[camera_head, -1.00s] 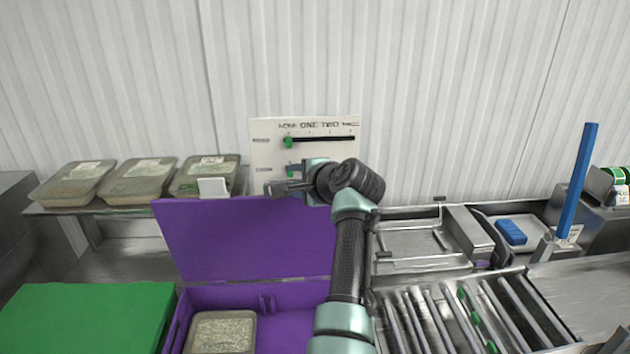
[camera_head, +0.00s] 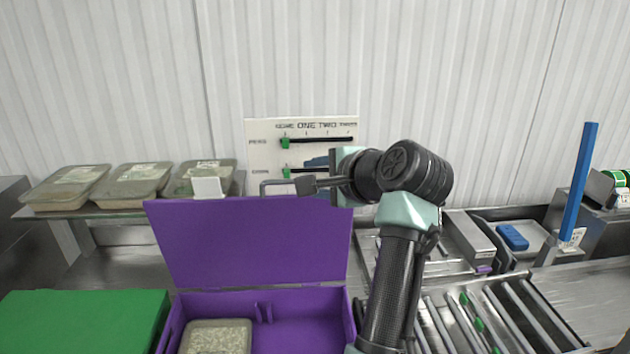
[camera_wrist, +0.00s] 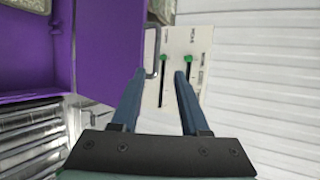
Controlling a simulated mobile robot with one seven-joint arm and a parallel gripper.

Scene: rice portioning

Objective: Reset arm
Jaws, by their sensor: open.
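My gripper (camera_wrist: 160,95) is open and empty in the wrist view, its two blue fingers apart in front of the white slider board (camera_wrist: 183,65). In the head view my gripper (camera_head: 275,187) is held above the open purple lid, in front of the board's lower part. My arm rises from the lower middle and bends left at the wrist. The slider board (camera_head: 262,130) has two green knobs, both near the left end of their slots in the head view. My gripper hides part of its lower row.
The purple box (camera_head: 335,300) has its lid up and holds a rice container (camera_head: 218,338). A green lid (camera_head: 85,322) lies left of it. Several covered containers (camera_head: 135,182) stand on the back-left shelf. A roller conveyor (camera_head: 515,310) and upright blue bar (camera_head: 580,185) are at right.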

